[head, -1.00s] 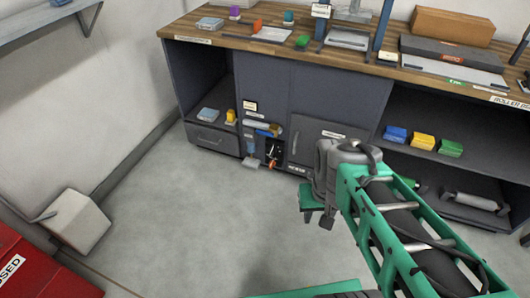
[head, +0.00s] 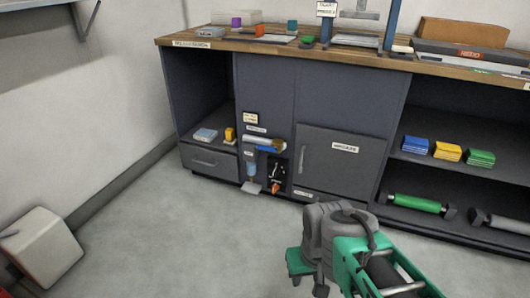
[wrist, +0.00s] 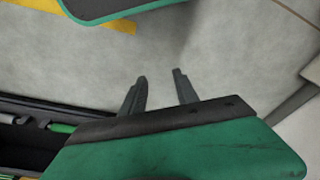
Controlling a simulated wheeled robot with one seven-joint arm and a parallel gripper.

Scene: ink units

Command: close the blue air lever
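The air fittings sit low on the front of the dark cabinet in the head view. A blue part (head: 251,168) hangs there below a white and brass cylinder (head: 264,144); it is too small to tell whether it is the lever. A black recess beside it holds small parts, with an orange-red one (head: 275,188) at its bottom. I cannot make out the lever's position. My gripper shows in the wrist view (wrist: 160,88) with its two dark fingers apart and nothing between them. It is above the floor, well away from the fittings.
A workbench top (head: 226,44) carries several small items. A grey cupboard door (head: 340,160) is right of the fittings. Shelves at right hold blue, yellow and green blocks (head: 480,157) and rollers (head: 417,203). A white box (head: 42,245) stands at left. The floor between is clear.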

